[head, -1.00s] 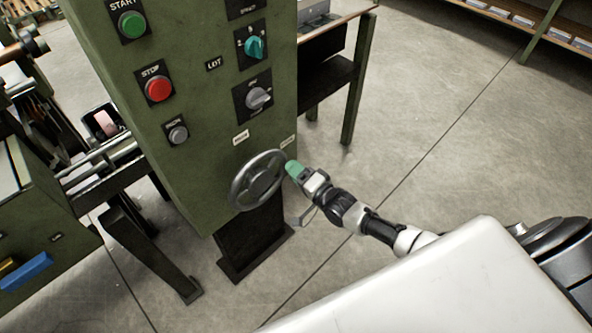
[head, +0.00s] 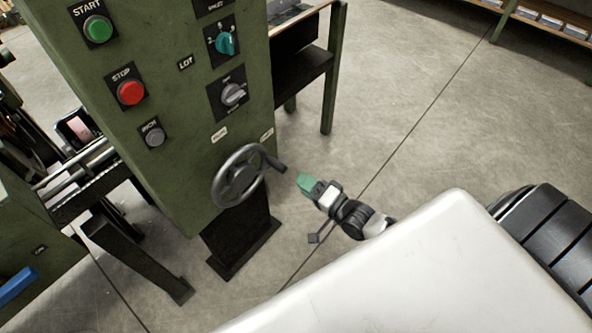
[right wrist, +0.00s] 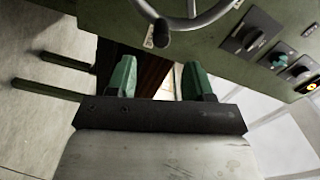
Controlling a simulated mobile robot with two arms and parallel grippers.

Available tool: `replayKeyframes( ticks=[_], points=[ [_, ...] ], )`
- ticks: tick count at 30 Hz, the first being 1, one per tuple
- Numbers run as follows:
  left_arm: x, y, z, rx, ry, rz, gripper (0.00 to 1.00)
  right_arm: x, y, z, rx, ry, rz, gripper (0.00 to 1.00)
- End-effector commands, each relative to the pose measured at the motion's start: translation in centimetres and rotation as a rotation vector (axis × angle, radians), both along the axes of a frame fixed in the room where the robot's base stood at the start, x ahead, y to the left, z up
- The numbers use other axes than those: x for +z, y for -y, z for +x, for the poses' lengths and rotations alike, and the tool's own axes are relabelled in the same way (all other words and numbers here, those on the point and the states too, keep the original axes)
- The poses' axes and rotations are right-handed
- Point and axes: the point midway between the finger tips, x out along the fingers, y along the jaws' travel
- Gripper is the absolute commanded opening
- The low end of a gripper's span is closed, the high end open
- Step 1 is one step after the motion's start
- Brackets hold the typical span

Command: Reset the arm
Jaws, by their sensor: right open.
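My right gripper (head: 304,182) has green fingertips and is to the right of the grey handwheel (head: 238,177) on the green machine cabinet (head: 185,110). A gap of floor shows between the fingertips and the wheel's crank handle (head: 277,166). In the right wrist view the two green fingers (right wrist: 158,80) stand wide apart with nothing between them. The wheel rim (right wrist: 195,20) and its handle knob (right wrist: 160,38) show beyond them, at the top of that view. My left gripper is not in view.
The cabinet carries a green start button (head: 97,29), a red stop button (head: 130,92) and rotary knobs (head: 233,94). A dark pedestal (head: 238,238) stands below the wheel. A green-legged table (head: 330,80) is behind. Open concrete floor (head: 400,110) lies to the right.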

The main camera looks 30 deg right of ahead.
Motion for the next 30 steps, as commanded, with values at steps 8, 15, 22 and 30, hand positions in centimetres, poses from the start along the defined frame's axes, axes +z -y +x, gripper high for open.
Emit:
replayKeyframes(
  ticks=[8, 15, 22, 30],
  points=[
    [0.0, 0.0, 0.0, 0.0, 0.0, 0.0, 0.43, 0.1, 0.1, -0.3, 0.0, 0.001, 0.0, 0.52],
    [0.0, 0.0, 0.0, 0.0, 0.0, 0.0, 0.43, 0.0, 0.1, -0.3, 0.0, 0.001, 0.0, 0.52],
    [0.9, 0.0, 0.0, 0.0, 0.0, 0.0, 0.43, -2.8, 0.7, -1.2, -0.029, -0.063, -0.133, 0.52],
    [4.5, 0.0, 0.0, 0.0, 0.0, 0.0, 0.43, -17.2, 2.0, -11.9, 0.067, -0.468, -0.807, 0.52]
  ],
)
